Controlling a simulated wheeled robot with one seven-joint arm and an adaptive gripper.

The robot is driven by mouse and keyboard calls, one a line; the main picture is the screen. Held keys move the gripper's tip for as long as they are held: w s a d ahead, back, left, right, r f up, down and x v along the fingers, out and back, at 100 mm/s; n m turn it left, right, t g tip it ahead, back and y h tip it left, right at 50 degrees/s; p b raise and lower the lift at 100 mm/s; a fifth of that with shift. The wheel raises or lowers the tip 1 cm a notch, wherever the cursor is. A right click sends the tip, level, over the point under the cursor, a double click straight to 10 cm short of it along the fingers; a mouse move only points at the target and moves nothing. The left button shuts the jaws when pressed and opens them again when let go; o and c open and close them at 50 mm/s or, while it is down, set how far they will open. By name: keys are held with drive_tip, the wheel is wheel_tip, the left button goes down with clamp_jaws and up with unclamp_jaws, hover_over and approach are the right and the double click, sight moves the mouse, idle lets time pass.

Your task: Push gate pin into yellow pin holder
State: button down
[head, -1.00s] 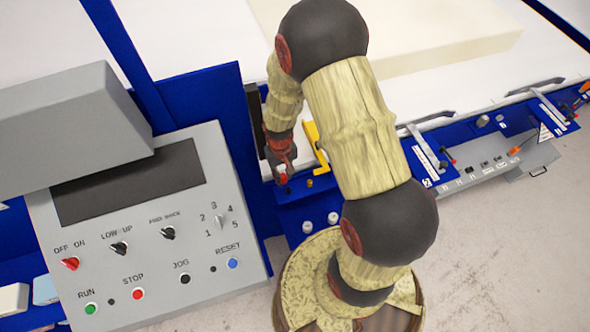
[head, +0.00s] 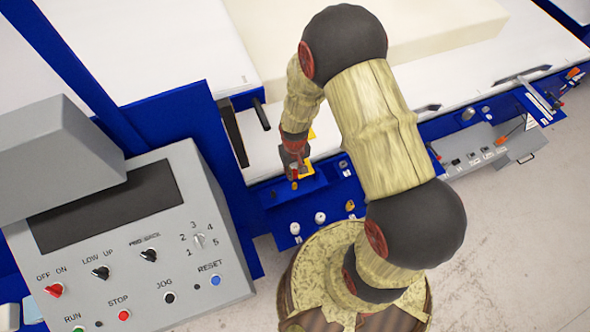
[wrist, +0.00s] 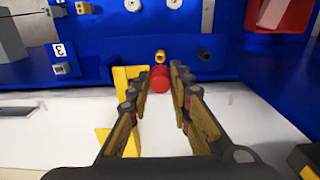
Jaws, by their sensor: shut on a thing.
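My gripper (head: 294,158) is shut on the red gate pin (wrist: 160,82), whose round red end shows between the fingertips in the wrist view. The small yellow pin holder (head: 294,185) is on the blue panel just below the gripper in the head view. It shows as a yellow ring (wrist: 160,56) just beyond the red pin in the wrist view. The pin lines up roughly with the holder. I cannot tell whether they touch, as the pin's far end is hidden.
A yellow bracket (wrist: 130,95) stands close beside the fingers. A dark peg (wrist: 205,53) is to the right of the holder in the wrist view. White knobs (head: 320,217) are on the blue panel. A grey control console (head: 130,240) stands at the left.

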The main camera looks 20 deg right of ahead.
sight(295, 171)
drive_tip(key=shift+f+b, duration=1.55)
drive_tip(key=shift+f, duration=0.85)
drive_tip(key=shift+f+b, duration=1.35)
drive_tip(key=shift+f, duration=0.45)
drive_tip(key=c, duration=1.6)
unclamp_jaws()
drive_tip(key=shift+o, duration=0.3)
drive_tip(key=shift+r, duration=0.25)
drive_tip(key=shift+r+p, duration=2.15)
drive_tip(key=shift+r, duration=0.7)
wheel_tip(295, 171, up, 11)
drive_tip(key=shift+r, duration=0.45)
